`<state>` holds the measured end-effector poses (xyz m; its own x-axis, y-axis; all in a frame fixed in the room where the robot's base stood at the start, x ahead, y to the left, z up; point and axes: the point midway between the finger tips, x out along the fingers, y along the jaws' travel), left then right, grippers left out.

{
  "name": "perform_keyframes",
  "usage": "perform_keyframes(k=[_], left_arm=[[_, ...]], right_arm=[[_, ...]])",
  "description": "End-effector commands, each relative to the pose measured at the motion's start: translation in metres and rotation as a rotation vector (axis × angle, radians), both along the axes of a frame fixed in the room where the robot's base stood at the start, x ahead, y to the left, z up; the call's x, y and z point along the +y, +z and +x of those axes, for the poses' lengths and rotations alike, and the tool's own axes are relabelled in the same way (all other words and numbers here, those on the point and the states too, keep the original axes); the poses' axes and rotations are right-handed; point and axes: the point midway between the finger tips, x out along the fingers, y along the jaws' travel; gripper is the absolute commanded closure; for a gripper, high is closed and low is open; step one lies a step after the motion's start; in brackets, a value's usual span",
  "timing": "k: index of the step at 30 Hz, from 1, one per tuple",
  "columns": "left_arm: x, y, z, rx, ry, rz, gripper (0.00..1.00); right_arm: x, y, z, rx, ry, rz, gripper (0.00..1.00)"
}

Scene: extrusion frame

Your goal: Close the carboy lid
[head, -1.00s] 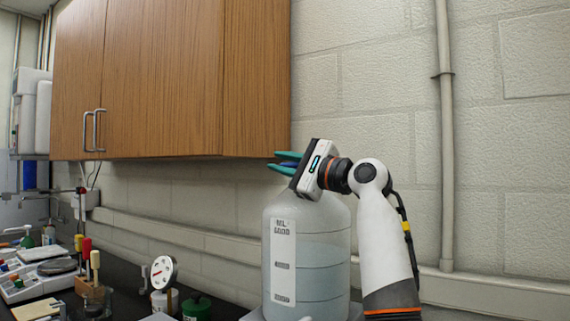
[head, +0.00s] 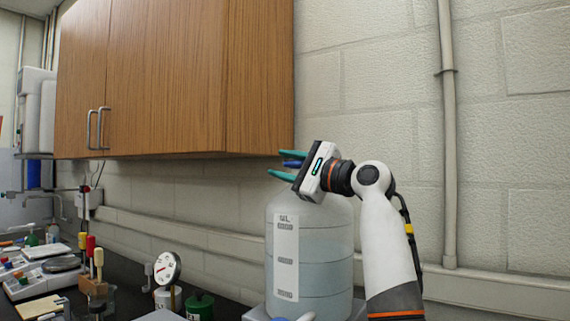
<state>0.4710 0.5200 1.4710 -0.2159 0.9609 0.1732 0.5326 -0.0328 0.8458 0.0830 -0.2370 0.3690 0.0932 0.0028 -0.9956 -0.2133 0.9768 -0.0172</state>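The carboy (head: 341,255) is a large translucent bottle of liquid with a white scale label on its front, standing upright at the lower middle. A blue piece (head: 291,164), apparently its lid, shows above the carboy's shoulder at the left.
A wooden wall cabinet (head: 180,80) hangs to the upper left, close to the gripper. A block wall with a vertical pipe (head: 447,140) is behind. A dial gauge (head: 166,268), a green jar (head: 200,306) and a balance (head: 42,274) stand on the dark bench at left.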

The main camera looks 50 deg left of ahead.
Motion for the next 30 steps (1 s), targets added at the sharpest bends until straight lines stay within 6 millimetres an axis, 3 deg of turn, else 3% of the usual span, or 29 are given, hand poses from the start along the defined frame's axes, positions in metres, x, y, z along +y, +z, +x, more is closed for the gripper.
perform_keyframes(k=[14,30], left_arm=[[-0.009,-0.001,0.003,-0.001,-0.004,0.004,0.64],[-0.106,-0.019,0.024,0.000,-0.005,0.003,0.64]], right_arm=[[0.001,-0.003,0.000,0.000,-0.001,0.002,0.16],[0.003,-0.025,0.000,0.000,-0.002,0.004,0.16]])
